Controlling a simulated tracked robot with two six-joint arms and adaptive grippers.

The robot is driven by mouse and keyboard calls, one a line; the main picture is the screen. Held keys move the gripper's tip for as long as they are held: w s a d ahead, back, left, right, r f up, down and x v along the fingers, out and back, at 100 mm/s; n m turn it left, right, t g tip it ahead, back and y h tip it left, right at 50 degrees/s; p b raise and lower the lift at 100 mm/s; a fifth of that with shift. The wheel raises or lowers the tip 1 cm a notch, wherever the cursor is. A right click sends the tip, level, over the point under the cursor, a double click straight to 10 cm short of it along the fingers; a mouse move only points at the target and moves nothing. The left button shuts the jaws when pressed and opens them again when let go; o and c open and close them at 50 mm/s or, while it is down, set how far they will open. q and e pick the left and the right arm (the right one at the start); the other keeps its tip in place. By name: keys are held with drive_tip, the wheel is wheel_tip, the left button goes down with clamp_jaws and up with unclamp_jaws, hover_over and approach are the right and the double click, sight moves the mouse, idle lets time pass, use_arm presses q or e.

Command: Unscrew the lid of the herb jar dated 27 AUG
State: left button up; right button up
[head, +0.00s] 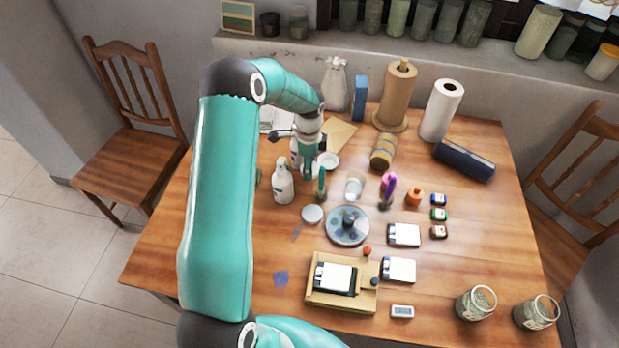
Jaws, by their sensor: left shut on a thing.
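Two glass herb jars stand at the front right corner of the table, one to the left (476,303) and one to the right (537,312). Greenish contents show inside both. Their dates are too small to read, so I cannot tell which is 27 AUG. My left gripper (311,172) points down at the middle-left of the table, well away from these jars. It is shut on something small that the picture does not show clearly. My right gripper is not in view.
A white bottle (283,184) stands left of my gripper. A round dish (329,229), white cards, a wooden box (314,299), a paper roll (441,111) and a dark blue case (464,160) crowd the table. Bare wood (440,280) lies left of the jars.

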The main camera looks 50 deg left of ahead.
use_arm(q)
wheel_tip(320, 180, down, 4)
drive_tip(key=shift+f+b, duration=0.2)
drive_tip(key=shift+b, duration=1.05)
drive_tip(key=shift+r, duration=0.1)
drive_tip(key=o, duration=1.3)
wheel_tip(320, 180, up, 11)
drive_tip(key=p, duration=0.6)
drive_tip(key=shift+p, duration=0.4)
drive_tip(key=shift+r, duration=0.55)
drive_tip(key=shift+s, duration=0.1)
